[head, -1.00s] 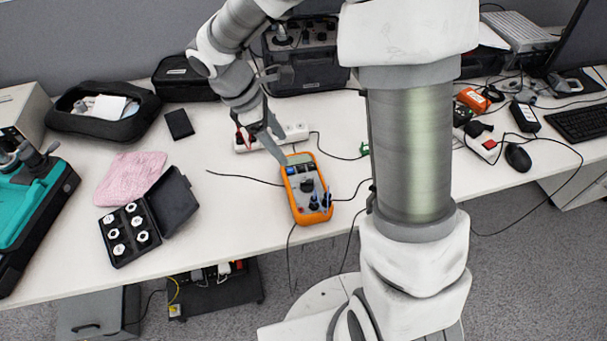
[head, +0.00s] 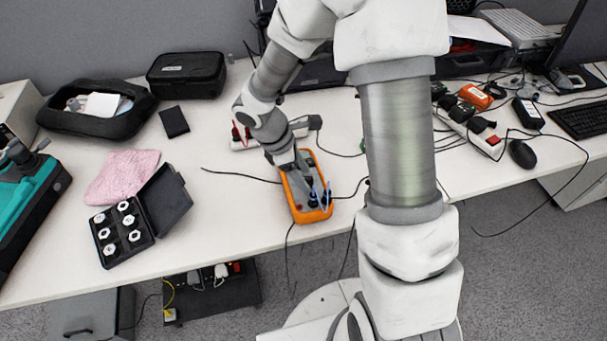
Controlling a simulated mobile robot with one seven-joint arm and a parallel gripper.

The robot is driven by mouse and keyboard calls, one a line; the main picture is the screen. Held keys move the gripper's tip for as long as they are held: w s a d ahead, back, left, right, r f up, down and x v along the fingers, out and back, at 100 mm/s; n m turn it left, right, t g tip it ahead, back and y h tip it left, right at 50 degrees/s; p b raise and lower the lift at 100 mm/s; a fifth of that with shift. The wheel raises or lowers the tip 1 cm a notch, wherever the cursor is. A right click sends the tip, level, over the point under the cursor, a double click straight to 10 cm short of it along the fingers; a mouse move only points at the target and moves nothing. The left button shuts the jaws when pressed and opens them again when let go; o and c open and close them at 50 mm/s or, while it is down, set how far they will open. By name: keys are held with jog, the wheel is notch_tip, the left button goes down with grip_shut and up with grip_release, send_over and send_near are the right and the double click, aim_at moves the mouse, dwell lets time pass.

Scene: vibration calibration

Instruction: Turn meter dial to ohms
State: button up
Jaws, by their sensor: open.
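The meter (head: 290,205) is an orange-rimmed handheld unit lying on the white table near its front edge, with dark leads plugged in at its near end. My gripper (head: 306,183) is over the meter's middle, pointing down, with its jaws apart. My gripper and wrist cover the meter's screen and its dial, so the dial's setting is hidden. I cannot tell whether the fingers touch the dial.
A black case with white pieces (head: 122,233) lies open to the left, beside a pink cloth (head: 122,176). A white power strip (head: 243,141) lies behind the meter. Thin cables run on both sides of it. The table (head: 225,205) is clear left of the meter.

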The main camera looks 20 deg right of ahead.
grip_shut()
jog(key=shift+m, duration=0.3)
jog(key=m, duration=0.1)
jog(key=m+g+p, duration=0.1)
jog(key=m, duration=0.1)
jog(key=shift+w+r+m+y+p, duration=0.1)
jog(key=shift+w+m+y+p, duration=0.05)
jog(key=shift+m+y+p, duration=0.2)
jog(key=shift+m+g+y+p, duration=0.45)
jog(key=shift+m+g, duration=0.35)
jog(key=shift+m, duration=0.95)
grip_release()
